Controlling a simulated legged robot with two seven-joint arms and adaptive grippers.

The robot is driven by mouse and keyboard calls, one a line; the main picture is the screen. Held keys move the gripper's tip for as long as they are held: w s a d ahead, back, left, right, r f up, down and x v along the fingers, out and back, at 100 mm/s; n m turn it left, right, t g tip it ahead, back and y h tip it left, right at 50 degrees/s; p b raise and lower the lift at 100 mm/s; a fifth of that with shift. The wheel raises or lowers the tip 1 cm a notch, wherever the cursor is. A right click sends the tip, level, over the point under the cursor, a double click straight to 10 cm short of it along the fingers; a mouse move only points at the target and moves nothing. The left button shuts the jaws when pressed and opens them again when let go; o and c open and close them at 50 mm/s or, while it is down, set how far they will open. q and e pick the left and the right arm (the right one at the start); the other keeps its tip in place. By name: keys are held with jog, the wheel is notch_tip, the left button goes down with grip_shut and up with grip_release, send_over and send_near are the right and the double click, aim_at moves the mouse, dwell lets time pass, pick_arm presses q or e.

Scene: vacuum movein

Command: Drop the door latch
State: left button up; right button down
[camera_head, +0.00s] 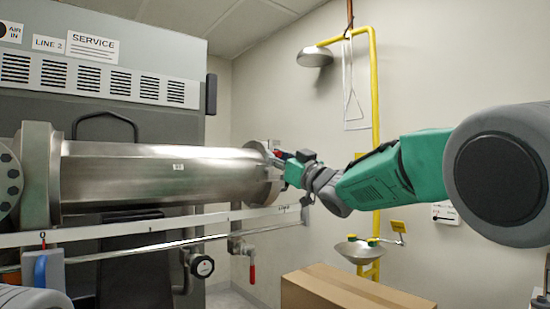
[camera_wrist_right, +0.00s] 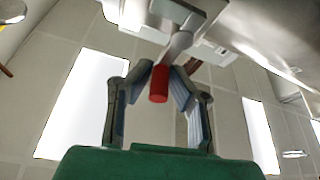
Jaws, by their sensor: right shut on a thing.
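The door latch shows in the right wrist view as a red grip (camera_wrist_right: 158,84) on a pale metal lever (camera_wrist_right: 177,46). The lever runs up to a light-coloured bracket. My right gripper (camera_wrist_right: 163,74) has its two fingers closed around the red grip, one on each side. In the head view my right gripper (camera_head: 290,163) reaches in from the right to the flange (camera_head: 262,174) at the right end of the steel cylinder (camera_head: 165,172). There the gripper mostly hides the latch; only a small bit of red shows. My left gripper is not in view.
A white rail (camera_head: 150,227) runs below the cylinder. A red-handled valve (camera_head: 251,273) hangs beneath. A yellow shower pipe (camera_head: 374,100) and an eyewash bowl (camera_head: 360,252) stand behind my right arm. A cardboard box (camera_head: 350,290) sits below it.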

jog(key=m, duration=0.1)
jog(key=m+t+h+p, duration=0.1)
jog(key=m, duration=0.1)
jog(key=m+p, duration=0.1)
jog(key=shift+w+d+h, duration=0.25)
jog(key=shift+d+h, duration=0.15)
jog(key=shift+w+d+f+m+t+h+p, duration=0.2)
jog(key=shift+m+h, duration=0.25)
jog(key=shift+m, duration=0.5)
jog(key=shift+w+d+f+m+t+h+p, duration=0.15)
jog(key=shift+m+t+h, duration=0.25)
jog(key=shift+m, duration=0.6)
jog(key=shift+d+m+t+h+p, duration=0.1)
jog(key=shift+m+t+h+p, duration=0.25)
jog(key=shift+m, duration=0.6)
jog(key=shift+h, duration=0.3)
jog(key=c, duration=1.5)
grip_release()
jog(key=v, duration=1.2)
